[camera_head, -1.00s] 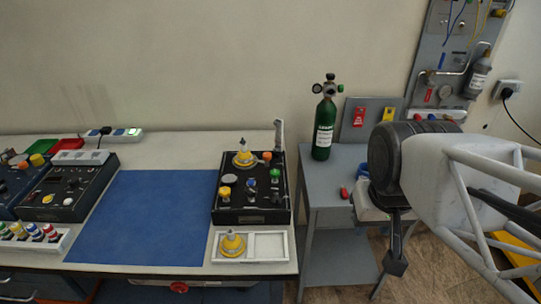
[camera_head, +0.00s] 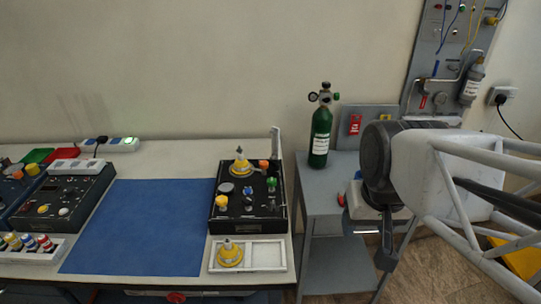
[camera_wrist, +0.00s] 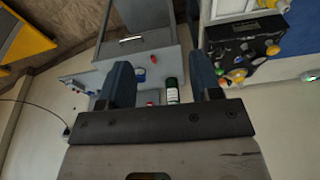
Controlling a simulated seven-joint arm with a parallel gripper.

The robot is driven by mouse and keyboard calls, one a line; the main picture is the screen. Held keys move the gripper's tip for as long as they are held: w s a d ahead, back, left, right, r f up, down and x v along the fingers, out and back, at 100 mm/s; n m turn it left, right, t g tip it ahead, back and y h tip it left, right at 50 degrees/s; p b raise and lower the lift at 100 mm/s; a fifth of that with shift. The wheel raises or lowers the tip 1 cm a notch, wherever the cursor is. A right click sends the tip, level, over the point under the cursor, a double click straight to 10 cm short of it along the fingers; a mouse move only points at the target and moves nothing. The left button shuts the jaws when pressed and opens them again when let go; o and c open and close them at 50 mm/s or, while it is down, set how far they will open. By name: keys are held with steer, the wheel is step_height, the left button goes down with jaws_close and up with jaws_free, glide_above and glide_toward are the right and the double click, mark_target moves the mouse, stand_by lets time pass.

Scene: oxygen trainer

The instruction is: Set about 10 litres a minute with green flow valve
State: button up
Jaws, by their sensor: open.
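A green oxygen cylinder (camera_head: 320,140) stands upright on a small grey table right of the bench. Its regulator has a round gauge (camera_head: 313,97) on the left and a small green knob (camera_head: 337,96) on the right. A second green knob (camera_head: 271,183) sits on the black trainer box (camera_head: 249,225) on the bench. No flow reading is legible. My gripper (camera_wrist: 161,66) is open and empty in the wrist view, with the cylinder (camera_wrist: 171,90) appearing between its fingers but well beyond them. In the head view my gripper hangs right of the cylinder, apart from it.
The grey table (camera_head: 318,195) holds a small red item (camera_head: 341,199) near my gripper. A grey panel with a red tag (camera_head: 355,125) stands behind. A wall board (camera_head: 440,60) with pipes is at the right. A blue mat (camera_head: 140,230) lies clear on the bench.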

steer(key=w+a+m+g, duration=0.2)
steer(key=w+a, duration=0.1)
steer(key=w, duration=0.7)
steer(key=m+g+y, duration=0.3)
steer(key=m+g, duration=0.1)
steer(key=m, duration=0.2)
glide_toward(272, 180)
steer(key=f, duration=0.1)
steer(key=shift+s+a+f, duration=0.1)
steer(key=shift+s+a, duration=0.05)
steer(key=shift+s, duration=0.25)
steer(key=shift+f, duration=0.1)
steer(key=shift+x, duration=3.85)
steer(key=shift+w, duration=0.1)
steer(key=c, duration=0.9)
